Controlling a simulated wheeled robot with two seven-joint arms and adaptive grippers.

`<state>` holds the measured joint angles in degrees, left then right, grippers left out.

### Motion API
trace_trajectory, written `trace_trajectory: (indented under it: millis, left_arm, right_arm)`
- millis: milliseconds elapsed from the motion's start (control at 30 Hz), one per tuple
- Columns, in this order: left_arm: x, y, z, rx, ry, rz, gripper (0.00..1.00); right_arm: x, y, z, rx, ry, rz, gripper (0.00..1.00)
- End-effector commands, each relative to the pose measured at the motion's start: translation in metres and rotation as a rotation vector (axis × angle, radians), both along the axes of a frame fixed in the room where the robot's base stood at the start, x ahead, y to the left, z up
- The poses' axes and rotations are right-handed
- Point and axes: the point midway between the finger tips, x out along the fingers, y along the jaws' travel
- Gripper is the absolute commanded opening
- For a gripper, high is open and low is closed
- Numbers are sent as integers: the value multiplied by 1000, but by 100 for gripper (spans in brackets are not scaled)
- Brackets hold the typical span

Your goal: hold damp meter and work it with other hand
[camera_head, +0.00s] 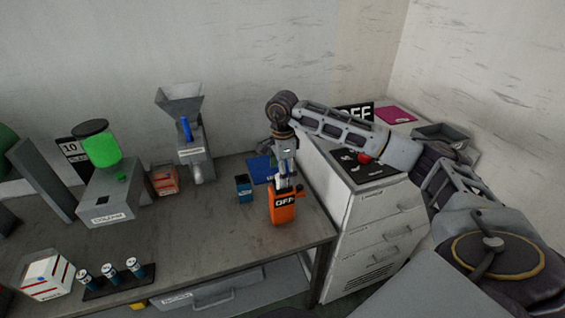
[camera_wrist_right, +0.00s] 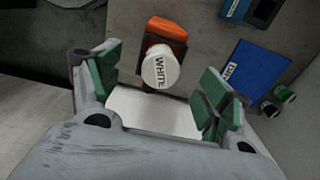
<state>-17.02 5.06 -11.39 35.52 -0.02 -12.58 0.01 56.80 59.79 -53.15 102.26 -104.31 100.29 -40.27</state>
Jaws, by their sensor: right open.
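In the right wrist view, the open right gripper (camera_wrist_right: 160,92) has green pads set wide apart. A round white top marked WHITE (camera_wrist_right: 160,70) lies between and beyond them, with an orange block (camera_wrist_right: 168,33) behind it. I cannot tell whether any pad touches. My left gripper is not in view.
A dark blue open box (camera_head: 244,188) and a blue mat (camera_head: 262,168) are close by. A colour dispenser (camera_head: 110,190), a hopper machine (camera_head: 190,135) and a rack with several vials (camera_head: 115,285) stand left. A drawer cabinet (camera_head: 375,240) is right. Mid-bench is clear.

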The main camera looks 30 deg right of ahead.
Motion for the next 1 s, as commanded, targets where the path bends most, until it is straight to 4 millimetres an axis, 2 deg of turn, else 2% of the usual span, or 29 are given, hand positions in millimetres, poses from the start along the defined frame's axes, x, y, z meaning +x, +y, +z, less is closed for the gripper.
trace_trajectory:
  millis: [300, 500, 700, 1000]
  left_arm:
    - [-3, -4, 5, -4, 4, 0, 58]
    - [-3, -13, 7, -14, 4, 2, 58]
    - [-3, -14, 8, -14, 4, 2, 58]
    - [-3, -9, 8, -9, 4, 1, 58]
  right_arm:
    - [-1, 0, -38, -1, 3, -1, 79]
    - [0, 0, -56, -1, 1, -1, 79]
    - [0, 0, -65, 0, 1, 0, 79]
    - [0, 0, -66, 0, 0, 0, 79]
